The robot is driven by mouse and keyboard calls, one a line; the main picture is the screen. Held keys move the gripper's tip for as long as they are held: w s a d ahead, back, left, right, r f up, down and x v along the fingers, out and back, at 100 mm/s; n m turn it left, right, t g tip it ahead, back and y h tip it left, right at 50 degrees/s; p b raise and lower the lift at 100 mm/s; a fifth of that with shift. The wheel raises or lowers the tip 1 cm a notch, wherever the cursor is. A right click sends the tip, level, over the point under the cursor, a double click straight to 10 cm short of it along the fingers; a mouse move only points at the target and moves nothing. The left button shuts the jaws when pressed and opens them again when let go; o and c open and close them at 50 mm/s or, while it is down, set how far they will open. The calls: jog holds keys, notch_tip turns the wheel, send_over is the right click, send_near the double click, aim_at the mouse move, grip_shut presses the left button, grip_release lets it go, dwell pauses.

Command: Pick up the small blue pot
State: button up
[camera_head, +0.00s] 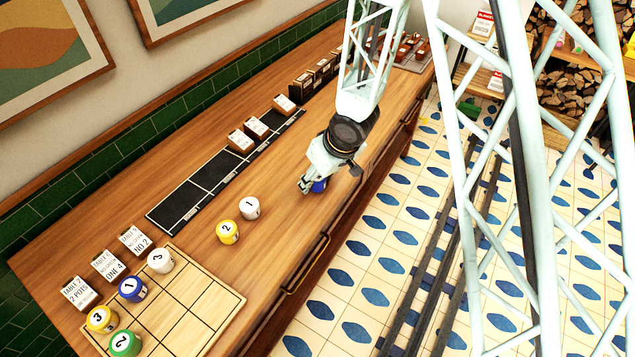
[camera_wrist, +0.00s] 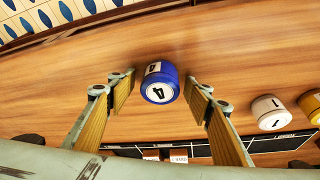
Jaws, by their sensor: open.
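In the head view, the blue pot (camera_head: 319,186) is mostly hidden behind my gripper (camera_head: 306,186), near the counter's front edge. Another blue pot (camera_head: 133,289), marked 1, stands on the wooden grid tray (camera_head: 215,290).
A white pot (camera_head: 249,208) and a yellow pot (camera_head: 228,232) stand on the counter to the left of my gripper. A black strip mat (camera_head: 215,172) lies behind them. White, yellow and green pots share the grid tray. Ticket cards (camera_head: 108,266) stand beside it.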

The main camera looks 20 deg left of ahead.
jog(key=c, duration=1)
jog(key=shift+r, duration=0.1)
jog(key=shift+r+p, duration=1.1)
jog(key=shift+r, duration=0.65)
jog(key=s+d+b, duration=0.1)
jog(key=s+d, duration=0.2)
jog(key=s, duration=0.1)
jog(key=s+d+r+b, duration=0.1)
jog(key=s+d, duration=0.2)
jog(key=d, duration=0.1)
jog(key=s+d+b, duration=0.2)
jog(key=s+d, duration=0.2)
jog(key=shift+s+r, duration=0.15)
jog(key=shift+s, duration=0.15)
